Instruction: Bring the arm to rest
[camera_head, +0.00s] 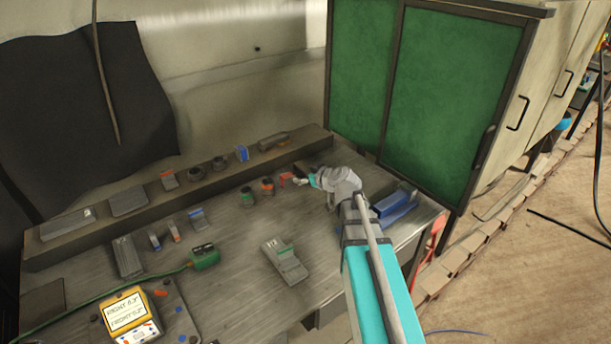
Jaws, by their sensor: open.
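My arm, teal and grey, reaches in from the bottom right over the right end of a grey workbench (235,300). My gripper (290,180) is at the far end of the arm and points left. It is small in the picture and partly hidden by my wrist. It is open. A small red-orange thing shows at or beside its tip; I cannot tell whether they touch.
Small dark parts stand on a raised ledge (60,255) and on the bench. A blue box (397,204) lies right of my wrist. A yellow display (130,313) stands front left. A green-panelled cabinet (450,95) rises behind.

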